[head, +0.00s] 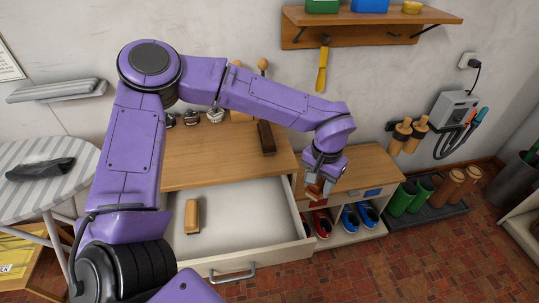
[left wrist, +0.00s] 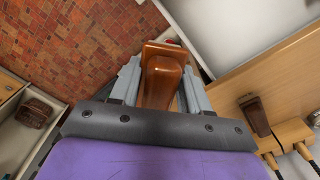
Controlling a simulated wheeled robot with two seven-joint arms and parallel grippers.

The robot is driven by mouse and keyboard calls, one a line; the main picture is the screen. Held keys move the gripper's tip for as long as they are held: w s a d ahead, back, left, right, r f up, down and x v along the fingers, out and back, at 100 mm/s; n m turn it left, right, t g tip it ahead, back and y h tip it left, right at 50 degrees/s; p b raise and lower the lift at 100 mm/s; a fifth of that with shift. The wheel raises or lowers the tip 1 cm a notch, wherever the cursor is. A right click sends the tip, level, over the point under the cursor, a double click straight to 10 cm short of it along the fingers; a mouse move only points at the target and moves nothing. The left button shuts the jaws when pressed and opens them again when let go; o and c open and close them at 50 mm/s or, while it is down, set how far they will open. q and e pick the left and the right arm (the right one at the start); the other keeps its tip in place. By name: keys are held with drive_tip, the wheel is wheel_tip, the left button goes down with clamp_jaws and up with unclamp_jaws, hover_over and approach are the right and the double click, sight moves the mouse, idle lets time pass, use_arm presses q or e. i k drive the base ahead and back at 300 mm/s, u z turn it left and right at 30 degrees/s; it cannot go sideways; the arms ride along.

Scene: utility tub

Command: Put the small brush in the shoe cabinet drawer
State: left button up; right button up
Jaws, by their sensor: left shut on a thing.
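My left gripper (head: 320,184) is shut on a reddish-brown wooden brush (left wrist: 165,78), which shows between the fingers in the left wrist view. In the head view only a small part of it shows below the fingers. The gripper is just right of the open drawer (head: 250,262), by the low shoe shelf. The drawer is pulled out, pale inside, with a tan wooden brush (head: 192,216) lying at its left. My right gripper is not in view.
A dark brown brush (head: 266,138) lies on the wooden cabinet top (head: 205,155). Red and blue shoes (head: 350,218) sit on the low shelf at right. Green and brown boots (head: 405,197) stand farther right. The drawer's middle and right are clear.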

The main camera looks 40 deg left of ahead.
sight(238, 227)
drive_tip(key=z, duration=0.7)
drive_tip(key=i, duration=1.1)
drive_tip(key=u, duration=2.55)
